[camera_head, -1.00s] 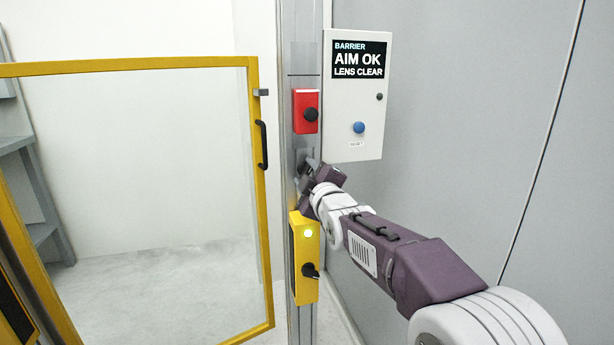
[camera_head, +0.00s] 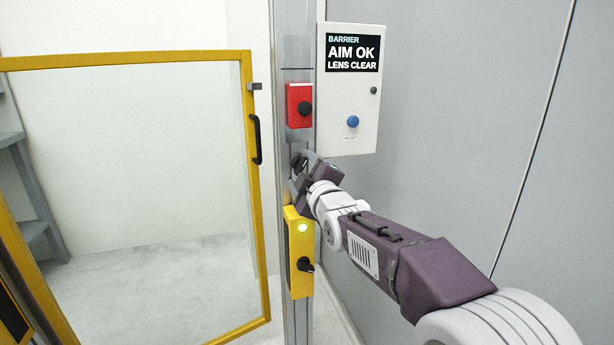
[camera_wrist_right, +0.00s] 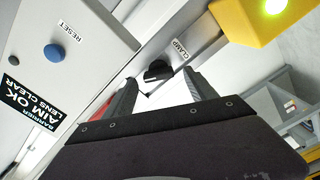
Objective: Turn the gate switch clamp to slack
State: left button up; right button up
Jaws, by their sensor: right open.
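The clamp switch is a small black knob (camera_wrist_right: 158,71) on the metal post, beside a white CLAMP label (camera_wrist_right: 180,50) in the right wrist view. My right gripper (camera_wrist_right: 160,77) is open, with one dark finger on each side of the knob in that picture. I cannot tell whether the fingers touch it. In the head view my right gripper (camera_head: 300,176) is at the post, between the red box and the yellow box, and largely hides the knob. My left gripper is not in view.
A red box (camera_head: 293,92) with a black button is above my right gripper; a yellow switch box (camera_head: 293,247) with a lit lamp is below. A white barrier panel (camera_head: 341,105) reads AIM OK, LENS CLEAR. A yellow-framed gate (camera_head: 259,205) stands left of the post.

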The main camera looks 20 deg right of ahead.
jog(key=s, duration=0.7)
jog(key=shift+s+d+p, duration=0.15)
jog(key=shift+p, duration=0.2)
jog(key=s+f+m+g, duration=0.2)
jog(key=f+g, duration=0.2)
jog(key=f, duration=0.8)
jog(key=s+f+m+g, duration=0.1)
jog(key=s+f+g, duration=0.25)
jog(key=f, duration=0.95)
jog(key=s+f+m+g, duration=0.9)
jog(key=s+f, duration=0.4)
jog(key=s, duration=0.5)
notch_tip(320, 180, up, 33)
jog(key=p, duration=3.3)
jog(key=shift+d+r+m, duration=0.15)
jog(key=shift+m, duration=0.15)
